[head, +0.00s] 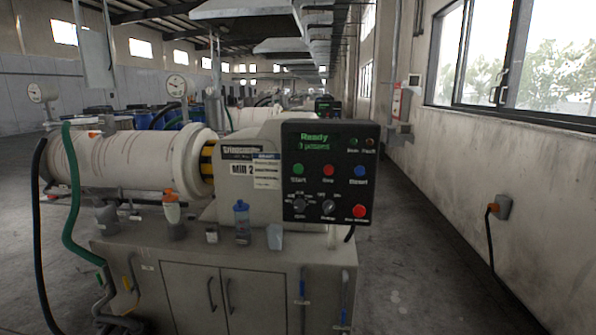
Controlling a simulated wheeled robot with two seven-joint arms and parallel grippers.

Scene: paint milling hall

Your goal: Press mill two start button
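Mill 2 (130,161) stands in front of me, a large off-white horizontal drum on a grey cabinet, with a "Mill 2" label (242,169) at its right end. Its black control panel (313,204) faces me right of centre. The green start button (298,169), marked "Start", is at the panel's left. A red button (327,170) and a blue button (359,172) sit in the same row. Neither of my grippers is in view.
A blue-capped bottle (241,222), a white bottle with an orange top (171,208) and small cups stand on the cabinet top (200,250). A larger red button (359,211) and two knobs are low on the panel. Open floor (410,260) lies to the right, beside the wall.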

